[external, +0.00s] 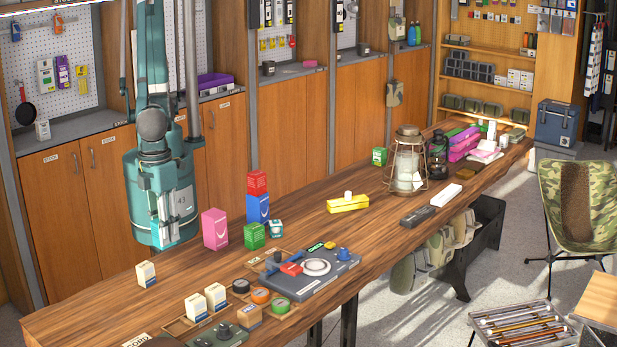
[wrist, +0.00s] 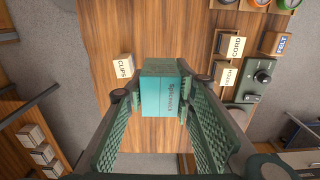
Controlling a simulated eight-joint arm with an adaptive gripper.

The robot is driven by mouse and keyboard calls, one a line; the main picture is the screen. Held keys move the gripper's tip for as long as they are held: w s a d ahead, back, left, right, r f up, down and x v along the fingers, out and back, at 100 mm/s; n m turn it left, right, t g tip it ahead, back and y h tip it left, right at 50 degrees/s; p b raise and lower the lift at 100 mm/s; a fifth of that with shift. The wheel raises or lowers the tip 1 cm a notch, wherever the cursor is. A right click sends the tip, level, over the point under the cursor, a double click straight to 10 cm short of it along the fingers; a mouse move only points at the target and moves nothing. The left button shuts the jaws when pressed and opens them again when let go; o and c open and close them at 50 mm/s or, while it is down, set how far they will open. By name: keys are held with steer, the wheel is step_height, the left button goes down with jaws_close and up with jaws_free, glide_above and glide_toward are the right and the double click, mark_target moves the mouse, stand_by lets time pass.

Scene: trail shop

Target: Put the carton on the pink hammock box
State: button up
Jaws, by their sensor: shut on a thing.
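A teal carton (wrist: 165,85) with dark lettering is held between the two green ribbed fingers of my gripper (wrist: 160,104) in the wrist view. The fingers are shut on its sides. In the external view, the carton and fingertips are hard to tell apart from my teal arm, which hangs over the near left of the wooden table. A pink box (external: 215,229) stands upright on the table, just right of my arm, with nothing on its top. Its label is too small to read. It does not show clearly in the wrist view.
A small white carton (external: 146,273) stands below my arm, marked CLIPS in the wrist view (wrist: 125,67). A green box (external: 255,236), a blue box (external: 258,208) and a red box (external: 257,183) stand right of the pink box. A grey tool panel (external: 335,268) lies nearer.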

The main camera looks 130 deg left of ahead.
steer(key=s+a+r+p, duration=0.1)
steer(key=s+a+r, duration=0.1)
steer(key=a, duration=0.7)
steer(key=s+a+r+p, duration=0.2)
steer(key=s+a, duration=0.3)
steer(key=a, duration=0.4)
steer(key=s+a+r+p, duration=0.2)
steer(key=s+a, duration=0.1)
steer(key=a, duration=0.6)
steer(key=shift+s+a+r, duration=0.35)
steer(key=shift+f, duration=0.1)
glide_above(214, 213)
steer(key=shift+s+f, duration=0.1)
steer(key=shift+f, duration=2.7)
steer(key=shift+f, duration=0.1)
steer(key=shift+f+b, duration=0.4)
steer(key=shift+f, duration=1.6)
steer(key=shift+f, duration=0.2)
